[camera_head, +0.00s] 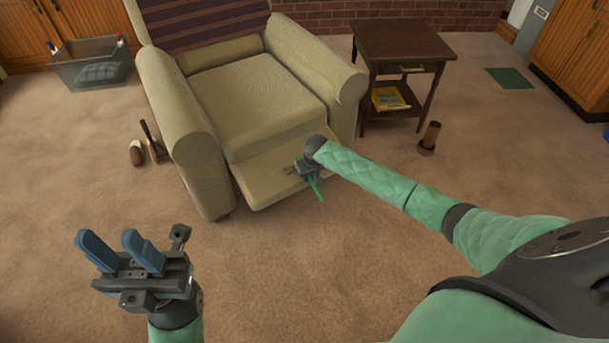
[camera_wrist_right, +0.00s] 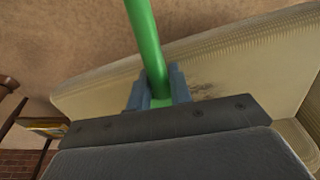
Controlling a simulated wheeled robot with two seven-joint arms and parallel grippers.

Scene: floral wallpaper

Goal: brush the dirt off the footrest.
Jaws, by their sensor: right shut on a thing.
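The beige footrest (camera_head: 262,190) is extended at the front of the armchair (camera_head: 262,105); it also shows in the right wrist view (camera_wrist_right: 250,70). A dark smudge of dirt (camera_wrist_right: 207,88) lies on it in the right wrist view, just right of my gripper. My right gripper (camera_wrist_right: 155,90) is shut on a green rod-like handle (camera_wrist_right: 146,45), probably the brush's; no bristles can be made out. In the head view the handle (camera_head: 316,188) slants at the footrest's right side; contact is unclear. My left gripper (camera_head: 107,238) is open and empty, low at the left.
A side table (camera_head: 403,45) with a yellow book (camera_head: 390,98) stands right of the armchair. A brown cylinder-like object (camera_head: 430,136) stands on the carpet nearby. A dark upright-handled object (camera_head: 155,148) and a brown-and-white object (camera_head: 137,153) are left. The front carpet is clear.

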